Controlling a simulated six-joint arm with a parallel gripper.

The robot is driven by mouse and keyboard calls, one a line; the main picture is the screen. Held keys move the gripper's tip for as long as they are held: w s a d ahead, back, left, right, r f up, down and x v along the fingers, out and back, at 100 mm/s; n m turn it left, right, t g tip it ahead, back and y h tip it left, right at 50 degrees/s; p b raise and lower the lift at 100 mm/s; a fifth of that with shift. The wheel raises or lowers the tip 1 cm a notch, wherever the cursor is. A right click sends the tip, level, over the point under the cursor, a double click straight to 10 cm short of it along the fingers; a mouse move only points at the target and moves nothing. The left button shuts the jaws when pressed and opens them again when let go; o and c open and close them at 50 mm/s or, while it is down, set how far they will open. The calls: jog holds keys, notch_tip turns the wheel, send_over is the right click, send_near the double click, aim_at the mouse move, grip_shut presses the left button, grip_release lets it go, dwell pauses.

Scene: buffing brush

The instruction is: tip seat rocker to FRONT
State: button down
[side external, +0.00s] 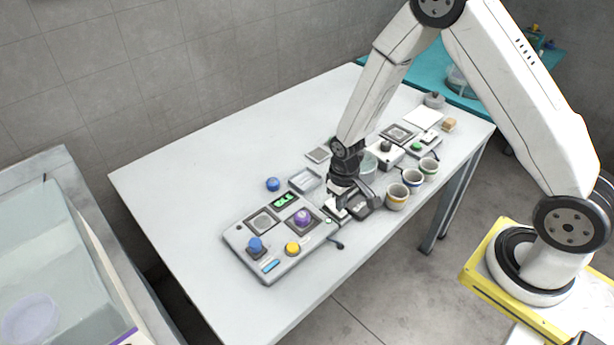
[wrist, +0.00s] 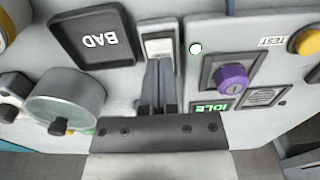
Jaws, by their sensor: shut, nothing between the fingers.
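In the wrist view, a pale rocker (wrist: 159,46) sits in a light upright housing beyond my fingertips; I take it to be the seat rocker. Its tilt and any FRONT mark cannot be made out. My gripper (wrist: 158,68) is shut and empty, its dark fingers side by side. The tips line up with the near end of the rocker; whether they touch it I cannot tell. In the side view my gripper (side external: 338,214) is low over the table, just right of the control panel, and mostly hides the rocker.
The control panel (side external: 240,236) has a purple knob (side external: 302,217), a blue knob (side external: 255,245) and a yellow button (side external: 292,248). Cups (side external: 397,195) stand right of my gripper. The table's left is clear.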

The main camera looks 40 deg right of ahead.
jog(key=shift+r, duration=3.1)
jog(key=shift+s+r, duration=0.1)
jog(key=shift+r, duration=0.05)
jog(key=s+r+t, duration=0.2)
jog(key=s+r, duration=0.8)
jog(key=shift+s+t, duration=0.15)
jog(key=shift+t, duration=0.15)
